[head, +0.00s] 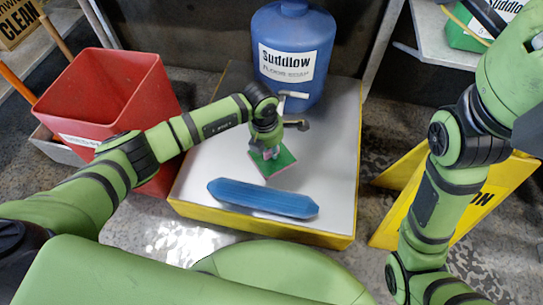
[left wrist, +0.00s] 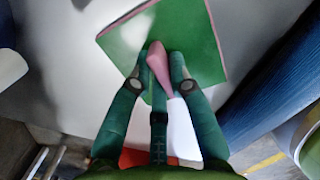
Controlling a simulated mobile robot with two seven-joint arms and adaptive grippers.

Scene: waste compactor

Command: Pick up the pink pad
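A square green pad (head: 273,165) with a pink edge lies on, or just above, the white top of the low platform. My left gripper (head: 267,149) points down at it. In the left wrist view the pad (left wrist: 205,40) shows its green face and pink rim beyond the fingertips. A tapered pink piece (left wrist: 160,66) shows between the fingers of my left gripper (left wrist: 163,58). Whether the fingers press on it, and whether it belongs to the pad, I cannot tell. My right gripper is outside the head view.
A long blue block (head: 263,198) lies on the platform in front of the pad. A blue Suddlow container (head: 322,35) stands behind it. A red bin (head: 105,95) is left of the platform (head: 335,180), and a yellow floor sign (head: 500,192) is right. The platform's right side is clear.

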